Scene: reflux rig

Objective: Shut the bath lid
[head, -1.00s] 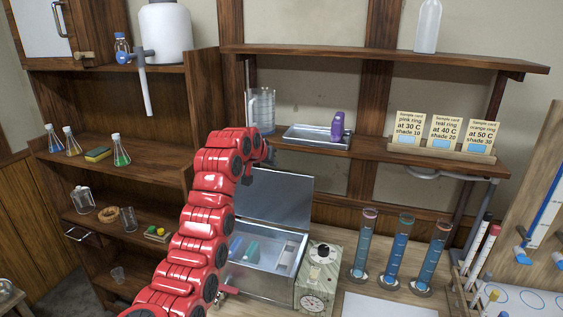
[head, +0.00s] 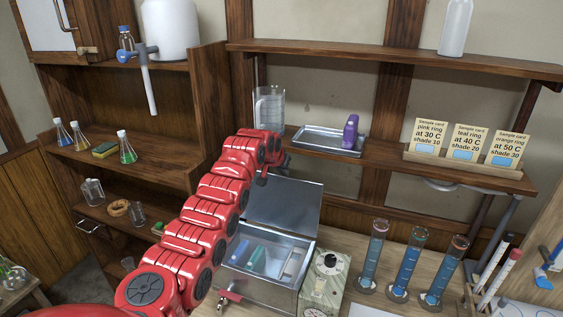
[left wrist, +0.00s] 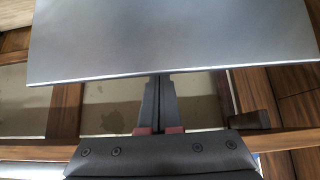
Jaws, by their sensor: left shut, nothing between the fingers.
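The metal bath (head: 258,289) stands on the bench in the head view, with its lid (head: 285,203) raised, leaning back from the rear edge. Inside the open bath, a teal block and pale pieces show. My left gripper (head: 263,172) is at the upper left edge of the lid, partly hidden by my red arm. In the left wrist view, the lid (left wrist: 175,40) fills the top, and the shut, empty fingers (left wrist: 158,80) reach its edge. I cannot tell whether they touch it. My right gripper is not in view.
A control box with a dial (head: 325,280) stands right of the bath, and a red-handled tap (head: 229,297) sticks out at its front left. Several tall cylinders (head: 408,262) stand further right. A shelf above holds a tray (head: 322,142) and a jug (head: 270,108).

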